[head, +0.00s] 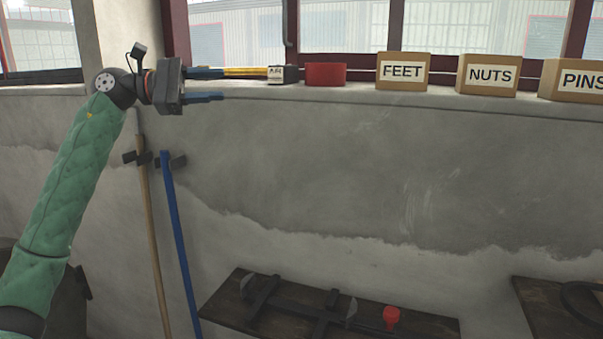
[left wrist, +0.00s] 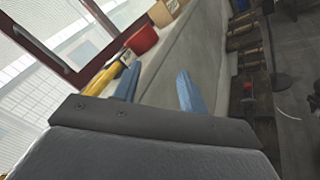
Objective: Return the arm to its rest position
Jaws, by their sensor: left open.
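My left arm, in a green sleeve, reaches up from the lower left in the head view. Its gripper (head: 205,85) is at windowsill height, with its two blue fingers apart and nothing between them. The gripper also shows in the left wrist view (left wrist: 156,90), its blue fingers spread wide. A yellow-and-black tool (head: 248,73) lies on the sill, just beyond the upper finger in the head view; I cannot tell whether they touch. My right gripper is not in view.
On the sill (head: 350,92) stand a red container (head: 326,74) and boxes labelled FEET (head: 402,72), NUTS (head: 487,75) and PINS (head: 577,82). A wooden pole (head: 153,230) and a blue pole (head: 178,240) lean on the wall. A dark bench (head: 235,300) is below.

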